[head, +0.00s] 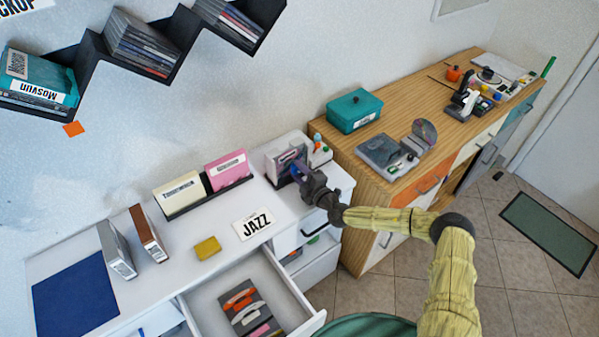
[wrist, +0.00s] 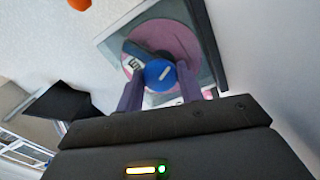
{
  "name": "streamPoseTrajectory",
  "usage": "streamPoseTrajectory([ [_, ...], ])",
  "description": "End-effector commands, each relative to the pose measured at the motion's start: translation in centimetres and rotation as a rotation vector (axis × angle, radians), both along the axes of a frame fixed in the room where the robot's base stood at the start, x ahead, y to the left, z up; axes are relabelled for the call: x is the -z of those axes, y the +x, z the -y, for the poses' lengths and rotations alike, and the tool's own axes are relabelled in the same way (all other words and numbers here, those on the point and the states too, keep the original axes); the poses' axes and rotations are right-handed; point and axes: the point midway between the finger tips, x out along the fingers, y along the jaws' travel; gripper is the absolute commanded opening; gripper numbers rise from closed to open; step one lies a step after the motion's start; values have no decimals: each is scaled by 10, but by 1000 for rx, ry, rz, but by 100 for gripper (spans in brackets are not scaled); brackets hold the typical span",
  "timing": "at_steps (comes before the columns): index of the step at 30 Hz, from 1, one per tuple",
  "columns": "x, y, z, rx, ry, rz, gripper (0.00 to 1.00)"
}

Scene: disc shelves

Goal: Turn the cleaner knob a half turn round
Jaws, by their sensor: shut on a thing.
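The cleaner is a white and grey box (head: 283,147) at the right end of the white desk, against the wall. In the wrist view its face shows a pinkish-purple disc (wrist: 184,42) in a dark frame. The round blue knob (wrist: 158,73) with a short white mark sits in front of this disc. My gripper (wrist: 160,87) has one finger on each side of the knob and is shut on it.
The desk (head: 215,215) holds a JAZZ card (head: 252,224), a yellow block (head: 207,248) and file holders (head: 178,193). An open drawer (head: 305,316) juts out below. A wooden cabinet (head: 340,150) with a teal box (head: 354,110) stands right of the cleaner.

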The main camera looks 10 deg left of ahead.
Motion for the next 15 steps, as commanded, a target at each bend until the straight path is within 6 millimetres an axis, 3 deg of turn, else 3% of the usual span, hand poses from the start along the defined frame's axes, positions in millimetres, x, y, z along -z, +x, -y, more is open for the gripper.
streamPoseTrajectory([
  [15, 2, 0, 1, 1, 61, -75, 14],
])
